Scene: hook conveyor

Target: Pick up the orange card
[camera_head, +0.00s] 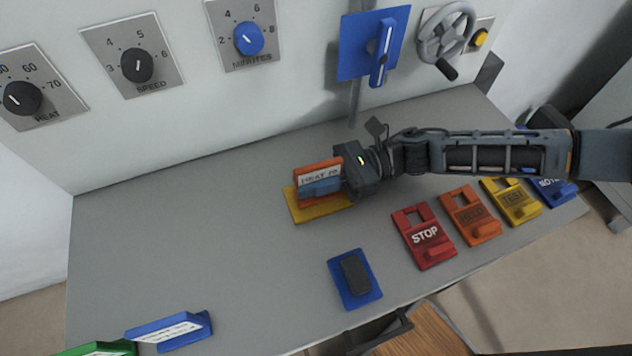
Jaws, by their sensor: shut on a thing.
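The orange card (317,165) stands upright near the middle of the bench, with a white label of dark print. A yellow base (300,213) lies directly under it; I cannot tell whether the card touches it. My gripper (325,187) comes in from the right and is shut on the card. A blue-grey piece, probably a finger, covers part of the card's front below the label. The far finger is hidden.
Red STOP (424,237), orange (470,214), yellow (511,200) and blue (553,188) tags line the right front. Blue (170,329) and green (98,349) holders stand front left. Dials and a wheel (446,35) are on the wall.

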